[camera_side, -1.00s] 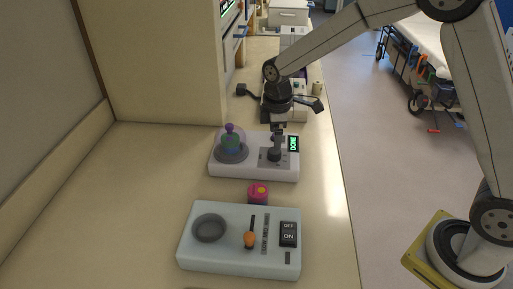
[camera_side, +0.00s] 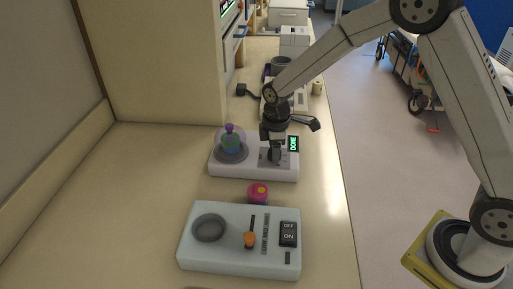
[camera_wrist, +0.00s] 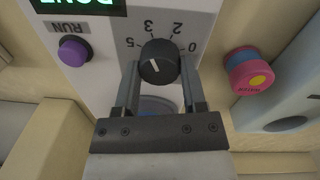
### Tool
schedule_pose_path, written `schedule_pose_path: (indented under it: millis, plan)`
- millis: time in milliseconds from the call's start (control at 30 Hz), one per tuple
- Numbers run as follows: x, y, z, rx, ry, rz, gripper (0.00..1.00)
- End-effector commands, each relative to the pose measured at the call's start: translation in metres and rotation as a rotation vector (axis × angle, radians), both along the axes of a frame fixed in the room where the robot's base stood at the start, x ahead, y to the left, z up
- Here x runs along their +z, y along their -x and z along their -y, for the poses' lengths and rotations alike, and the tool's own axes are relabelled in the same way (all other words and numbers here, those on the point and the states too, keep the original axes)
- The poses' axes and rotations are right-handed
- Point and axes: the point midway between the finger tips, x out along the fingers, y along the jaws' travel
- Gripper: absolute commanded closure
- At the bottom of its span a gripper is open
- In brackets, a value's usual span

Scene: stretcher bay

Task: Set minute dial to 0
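The minute dial (camera_wrist: 159,62) is a round black knob with a short white mark on its left part. Upside-down figures 5, 3, 2 and 0 run around it, with the 0 at its right. The mark is not at the 0. My gripper (camera_wrist: 160,65) has one finger on each side of the knob, seemingly with small gaps; contact is hard to tell. In the side view my gripper (camera_side: 275,150) is low over the right part of the white device (camera_side: 253,174), hiding most of the dial. The device has a green DONE display (camera_side: 293,143).
A clear dome (camera_side: 230,142) over a purple-topped item stands left on the device. A purple RUN button (camera_wrist: 73,50) is near the dial. A pink-and-blue container (camera_side: 258,193) and a control box (camera_side: 215,255) with switch and slider stand in front. The left counter is clear.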

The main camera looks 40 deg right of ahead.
Motion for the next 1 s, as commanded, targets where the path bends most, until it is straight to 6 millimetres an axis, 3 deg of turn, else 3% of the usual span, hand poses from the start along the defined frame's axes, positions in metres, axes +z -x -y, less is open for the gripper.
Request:
schedule_pose_path:
  millis: [33,100,133,567,1000]
  plan:
    - [0.0001,-0.0001,0.0001,0.000,0.000,0.000,0.75]
    - [0.0002,-0.0001,0.0001,0.000,0.001,0.001,0.97]
    - [0.0002,-0.0001,0.0001,0.000,0.001,0.001,1.00]
    - [0.0003,-0.0003,-0.0001,-0.064,0.001,0.001,1.00]
    - [0.0001,-0.0009,-0.0001,-0.373,0.001,0.002,1.00]
